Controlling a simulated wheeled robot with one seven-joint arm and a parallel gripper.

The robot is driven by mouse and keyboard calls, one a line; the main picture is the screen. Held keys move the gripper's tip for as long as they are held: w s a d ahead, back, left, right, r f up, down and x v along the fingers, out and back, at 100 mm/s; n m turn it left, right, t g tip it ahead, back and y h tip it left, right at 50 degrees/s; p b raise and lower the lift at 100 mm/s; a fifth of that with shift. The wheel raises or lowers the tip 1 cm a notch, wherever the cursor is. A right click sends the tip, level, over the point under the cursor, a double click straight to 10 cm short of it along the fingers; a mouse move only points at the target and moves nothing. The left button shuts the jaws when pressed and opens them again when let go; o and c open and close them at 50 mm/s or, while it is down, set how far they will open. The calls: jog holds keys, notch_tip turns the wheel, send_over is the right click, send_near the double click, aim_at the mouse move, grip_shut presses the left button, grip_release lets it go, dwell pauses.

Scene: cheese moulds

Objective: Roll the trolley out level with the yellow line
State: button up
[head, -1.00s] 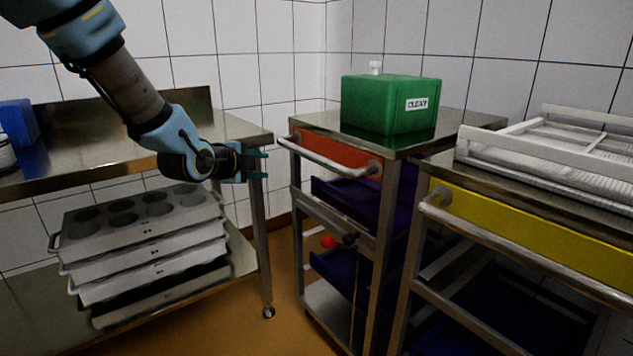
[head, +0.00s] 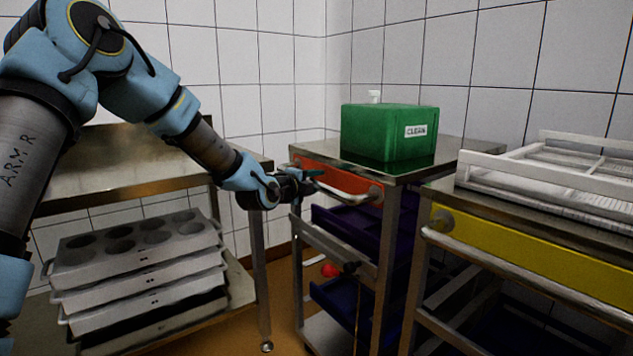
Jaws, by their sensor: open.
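A steel trolley with an orange-red front panel (head: 328,175) stands in the middle, between a steel bench and a yellow-fronted trolley. A metal push handle (head: 345,187) runs across its front. My gripper (head: 316,180) is open at the left part of this handle. I cannot tell whether the bar lies between the fingers or whether they touch it. The trolley carries a green box (head: 372,134) marked CLEAN on top and dark blue trays (head: 345,300) below. No yellow line shows on the visible floor.
The yellow-fronted trolley (head: 530,249), with white racks (head: 560,165) on top, stands close on the right. The steel bench (head: 240,153) on the left has stacked mould trays (head: 140,265) below. A red knob (head: 329,270) shows low on the middle trolley. Brown floor (head: 285,310) is open in front.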

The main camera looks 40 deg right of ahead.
jog(key=shift+w+d, duration=0.1)
jog(key=shift+d, duration=0.15)
grip_shut()
jog(key=shift+f, duration=0.1)
dwell(1.2)
